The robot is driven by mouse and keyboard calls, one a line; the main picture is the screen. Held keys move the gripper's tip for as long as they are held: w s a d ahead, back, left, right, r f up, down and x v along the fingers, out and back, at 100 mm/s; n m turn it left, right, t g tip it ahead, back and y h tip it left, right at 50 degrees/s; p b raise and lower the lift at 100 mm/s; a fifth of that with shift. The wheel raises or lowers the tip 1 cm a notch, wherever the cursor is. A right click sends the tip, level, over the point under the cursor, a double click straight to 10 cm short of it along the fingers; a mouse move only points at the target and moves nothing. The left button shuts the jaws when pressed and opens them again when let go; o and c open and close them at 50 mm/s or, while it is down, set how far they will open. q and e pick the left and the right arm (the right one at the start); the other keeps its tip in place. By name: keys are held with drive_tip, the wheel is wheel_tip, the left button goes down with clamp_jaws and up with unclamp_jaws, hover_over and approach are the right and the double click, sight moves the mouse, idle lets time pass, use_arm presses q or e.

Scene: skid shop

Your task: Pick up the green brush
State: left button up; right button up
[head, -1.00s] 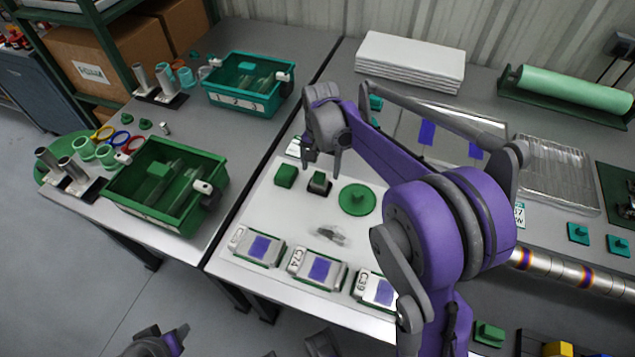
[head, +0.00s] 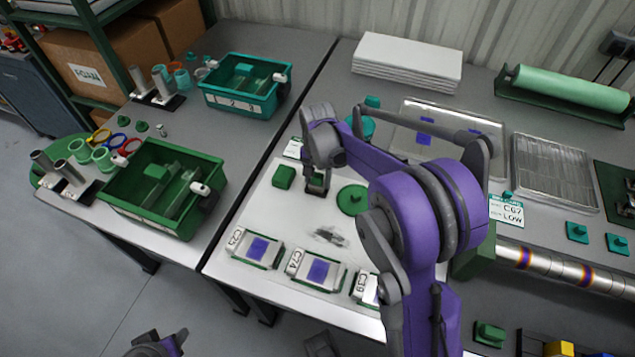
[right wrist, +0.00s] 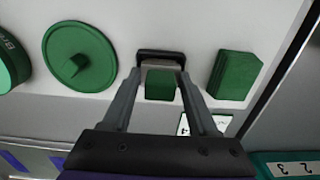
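The small green block with a dark base or frame (right wrist: 160,85), apparently the green brush, stands on the white board (head: 285,214). My right gripper (head: 318,188) reaches down over it from above. In the right wrist view its two fingers stand on either side of the green part, with narrow gaps showing, so it looks open around it. In the head view the fingers largely hide the brush. A plain green block (head: 284,177) stands left of it, and a green disc (head: 352,200) with a knob lies right of it. My left gripper (head: 168,345) shows partly at the bottom edge, away from the tables.
Labelled grey boxes (head: 315,270) line the board's front. A green bin (head: 150,208) and a teal bin (head: 238,103) stand on the left table. A clear tray (head: 445,125) and white stack (head: 408,58) lie behind. A small white card (right wrist: 205,123) lies close to my right gripper.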

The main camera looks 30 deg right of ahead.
sight(317, 175)
drive_tip(key=c, duration=0.7)
wheel_tip(317, 175, up, 10)
drive_tip(key=shift+r+p, duration=0.1)
drive_tip(key=shift+p, duration=0.45)
drive_tip(key=o, duration=0.6)
drive_tip(key=c, duration=0.4)
